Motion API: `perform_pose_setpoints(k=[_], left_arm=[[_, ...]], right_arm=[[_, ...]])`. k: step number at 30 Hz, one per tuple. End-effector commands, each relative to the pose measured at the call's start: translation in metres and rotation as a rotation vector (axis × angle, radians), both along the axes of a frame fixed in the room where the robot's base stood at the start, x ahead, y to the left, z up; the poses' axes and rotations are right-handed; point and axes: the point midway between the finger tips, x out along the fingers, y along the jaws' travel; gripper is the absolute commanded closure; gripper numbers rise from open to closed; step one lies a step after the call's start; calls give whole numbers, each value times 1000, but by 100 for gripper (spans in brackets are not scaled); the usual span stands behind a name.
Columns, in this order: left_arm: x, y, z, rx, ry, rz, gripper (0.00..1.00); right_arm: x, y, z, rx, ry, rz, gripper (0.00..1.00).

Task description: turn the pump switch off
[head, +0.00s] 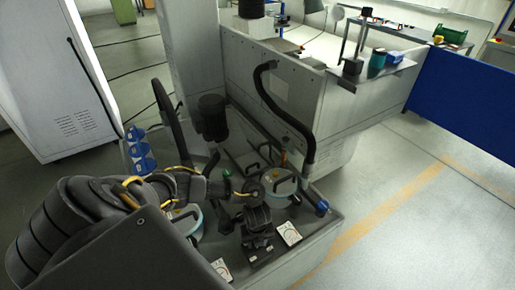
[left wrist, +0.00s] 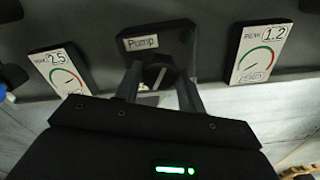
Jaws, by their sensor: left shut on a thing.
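The pump switch is a dark rotary knob (left wrist: 157,74) on a black plate (left wrist: 178,45) with a white label reading "Pump" (left wrist: 141,43). My left gripper (left wrist: 160,84) has one finger on each side of the knob and is shut on it. A pale marking shows just below the knob, between the fingers. In the head view my left gripper (head: 258,243) is at the front panel of the machine's tank unit, and it hides the knob there. My right gripper is in neither view.
Two gauge cards flank the switch: one marked 2.5 (left wrist: 60,70) at left, one marked 1.2 (left wrist: 257,52) at right. Behind my arm stand white canisters (head: 279,190), a black hose (head: 290,115) and a dark pump motor (head: 212,117). Open floor (head: 385,235) lies to the right.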

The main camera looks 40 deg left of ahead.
Motion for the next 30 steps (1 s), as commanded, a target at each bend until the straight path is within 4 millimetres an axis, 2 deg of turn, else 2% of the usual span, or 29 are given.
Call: perform_pose_setpoints(k=[14,15,19,20,30], left_arm=[[-2,0,-1,-1,4,-18,83],[-2,0,-1,-1,4,-18,58],[-1,0,-1,0,4,-17,41],[-1,0,-1,0,3,-16,39],[0,0,5,-1,1,-16,39]], right_arm=[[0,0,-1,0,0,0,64],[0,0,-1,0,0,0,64],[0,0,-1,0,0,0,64],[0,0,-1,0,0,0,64],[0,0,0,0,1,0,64]])
